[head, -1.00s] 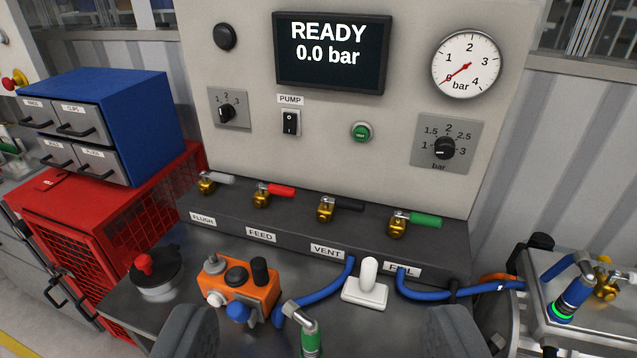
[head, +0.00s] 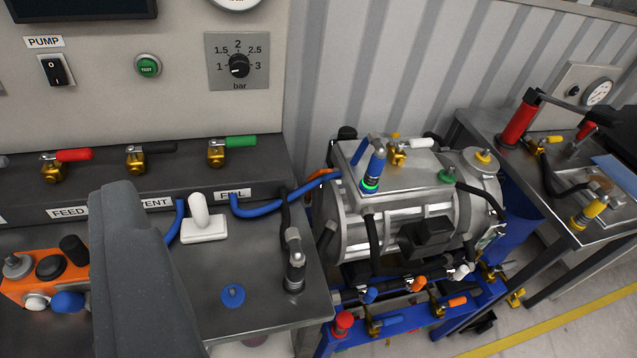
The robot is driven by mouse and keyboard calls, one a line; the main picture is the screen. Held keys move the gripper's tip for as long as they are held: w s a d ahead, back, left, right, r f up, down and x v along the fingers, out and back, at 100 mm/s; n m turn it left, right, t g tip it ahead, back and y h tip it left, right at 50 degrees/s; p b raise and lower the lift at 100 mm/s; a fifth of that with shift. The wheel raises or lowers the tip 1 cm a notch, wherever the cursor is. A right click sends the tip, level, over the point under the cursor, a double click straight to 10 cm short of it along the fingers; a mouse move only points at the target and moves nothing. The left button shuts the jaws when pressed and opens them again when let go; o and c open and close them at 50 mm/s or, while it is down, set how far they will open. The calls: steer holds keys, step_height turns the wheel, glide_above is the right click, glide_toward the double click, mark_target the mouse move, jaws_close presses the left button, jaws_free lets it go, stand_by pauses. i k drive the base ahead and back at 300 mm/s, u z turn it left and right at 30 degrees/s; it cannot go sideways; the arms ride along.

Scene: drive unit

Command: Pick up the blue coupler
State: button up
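The blue coupler (head: 376,166) stands nearly upright on top of the silver drive unit (head: 352,230), in the middle of the head view. It has a grey elbow at its top and a glowing green ring at its foot. A blue hose runs beside it. One grey finger of my gripper (head: 140,270) shows large at the lower left, well left of the coupler and apart from it. The other finger is out of view, so the opening cannot be seen. Nothing touches the blue coupler.
A coupler with a dark body (head: 294,270) stands on the bench's right edge, near a round blue port (head: 233,295). A white toggle (head: 202,220) and brass valves stand behind. A blue valve frame (head: 400,325) is below the drive unit. A metal table (head: 560,220) is right.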

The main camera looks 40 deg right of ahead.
mark_target(370, 180)
steer(key=z, duration=0.5)
steer(key=k, duration=1.3)
steer(key=z, duration=0.85)
steer(key=i, duration=1.95)
steer(key=u, duration=0.75)
